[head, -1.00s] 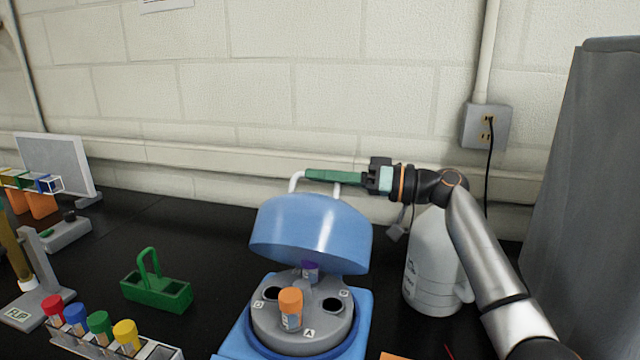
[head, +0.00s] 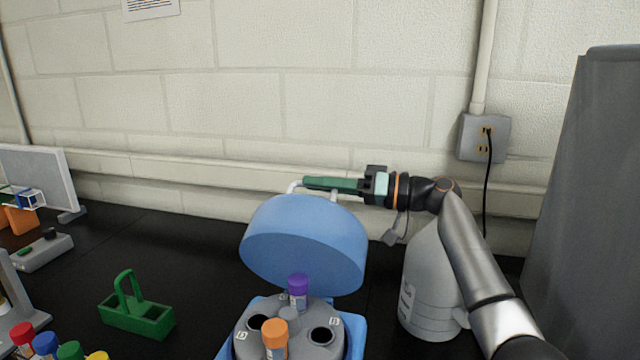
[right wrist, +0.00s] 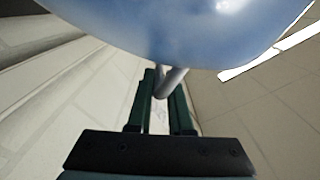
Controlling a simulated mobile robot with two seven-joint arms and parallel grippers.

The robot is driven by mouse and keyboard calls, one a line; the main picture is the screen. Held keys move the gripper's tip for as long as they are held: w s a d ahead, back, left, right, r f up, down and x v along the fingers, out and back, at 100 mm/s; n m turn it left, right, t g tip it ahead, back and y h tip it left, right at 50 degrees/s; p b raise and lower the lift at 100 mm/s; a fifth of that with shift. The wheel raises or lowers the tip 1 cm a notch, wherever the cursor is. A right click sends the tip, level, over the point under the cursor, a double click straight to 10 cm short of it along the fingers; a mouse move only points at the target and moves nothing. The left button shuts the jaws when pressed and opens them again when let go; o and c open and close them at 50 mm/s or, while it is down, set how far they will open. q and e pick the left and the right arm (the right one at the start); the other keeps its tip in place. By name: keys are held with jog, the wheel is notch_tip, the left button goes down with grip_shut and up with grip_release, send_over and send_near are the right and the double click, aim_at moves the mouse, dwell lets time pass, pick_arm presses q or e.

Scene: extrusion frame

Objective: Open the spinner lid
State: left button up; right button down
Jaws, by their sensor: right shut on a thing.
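The spinner (head: 358,326) is a blue machine with a grey rotor (head: 300,341) at the bottom middle of the head view. Its blue lid (head: 305,245) is tilted up and back, with the underside facing me. My right gripper (head: 335,186) is shut on the lid's pale handle (head: 296,186) at the top of the lid. In the right wrist view the green fingers lie either side of the handle (right wrist: 170,82), under the lid (right wrist: 190,25). A purple-capped tube (head: 298,290) and an orange-capped tube (head: 275,338) stand in the rotor. My left gripper is not in view.
A green carrier (head: 138,315) stands left of the spinner. Several capped tubes (head: 45,343) are at the lower left. A white jug (head: 425,290) stands behind my right arm. A grey column (head: 585,200) is at the right. The black bench behind the carrier is clear.

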jog(key=c, duration=1)
grip_release()
jog(key=shift+f, duration=0.45)
jog(key=shift+o, duration=0.6)
jog(key=shift+r, duration=0.2)
jog(key=shift+d, duration=0.15)
jog(key=b+v, duration=0.1)
jog(key=v, duration=0.6)
jog(key=shift+d+b, duration=0.1)
jog(key=shift+b, duration=0.3)
